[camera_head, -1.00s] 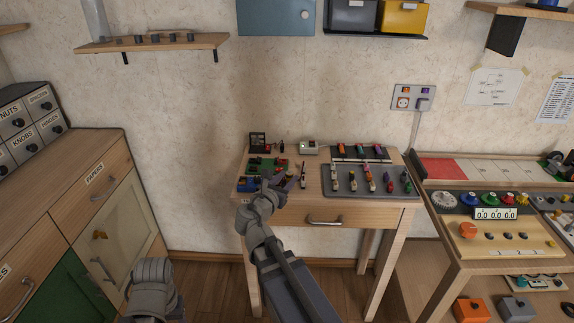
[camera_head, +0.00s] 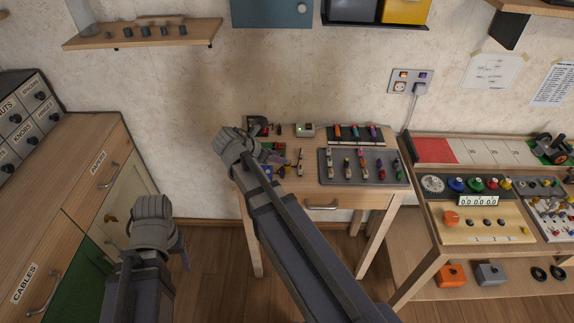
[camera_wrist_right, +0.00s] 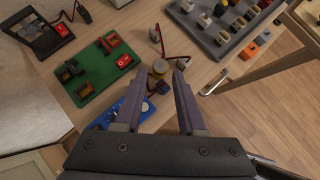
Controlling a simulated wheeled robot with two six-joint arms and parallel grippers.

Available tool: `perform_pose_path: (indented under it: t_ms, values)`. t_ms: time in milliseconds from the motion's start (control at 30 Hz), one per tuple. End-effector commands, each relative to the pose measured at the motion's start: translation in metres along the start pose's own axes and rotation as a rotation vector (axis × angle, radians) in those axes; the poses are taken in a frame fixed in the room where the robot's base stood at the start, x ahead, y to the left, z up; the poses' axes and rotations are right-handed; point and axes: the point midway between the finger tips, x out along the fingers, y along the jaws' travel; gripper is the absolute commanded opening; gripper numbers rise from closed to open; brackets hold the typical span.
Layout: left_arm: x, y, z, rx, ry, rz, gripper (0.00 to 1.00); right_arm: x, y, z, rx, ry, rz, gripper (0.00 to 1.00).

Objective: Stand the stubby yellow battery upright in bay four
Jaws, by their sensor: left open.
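My left gripper (camera_head: 181,252) is open, low in front of the cabinet. I cannot tell which place is bay four.
A green board (camera_wrist_right: 105,65) with red and dark parts lies beside the cylinder, with a blue piece (camera_wrist_right: 130,115) nearer me. A grey tray (camera_head: 340,181) with several small pegs or batteries fills the table's right side. A red cable (camera_wrist_right: 185,55) lies behind the cylinder.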

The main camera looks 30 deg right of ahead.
Motion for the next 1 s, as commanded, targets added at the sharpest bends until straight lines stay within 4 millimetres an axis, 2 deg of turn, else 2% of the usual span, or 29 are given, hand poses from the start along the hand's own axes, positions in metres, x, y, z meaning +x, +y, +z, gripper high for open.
perform_pose_path:
  t_ms: [33, 100, 367, 700, 967, 1000]
  values:
    - [0.009, 0.001, -0.001, 0.000, 0.000, 0.000, 0.61, 0.009, 0.000, -0.003, 0.002, 0.000, -0.001, 0.39]
    - [0.013, 0.001, -0.001, 0.000, 0.000, 0.000, 0.61, 0.016, 0.000, -0.003, 0.002, 0.000, -0.001, 0.39]
    - [0.018, 0.002, -0.001, 0.000, 0.000, 0.000, 0.61, 0.023, 0.000, -0.002, 0.001, -0.001, 0.000, 0.39]
    - [0.051, 0.005, -0.003, 0.001, 0.000, 0.000, 0.61, 0.066, -0.001, -0.006, 0.002, -0.002, -0.001, 0.39]
    - [0.051, 0.005, -0.003, 0.001, 0.000, 0.000, 0.61, 0.068, -0.002, -0.003, 0.000, -0.002, 0.001, 0.39]
    - [0.051, 0.005, -0.003, 0.001, 0.000, 0.000, 0.61, 0.068, -0.002, -0.003, 0.000, -0.002, 0.001, 0.37]
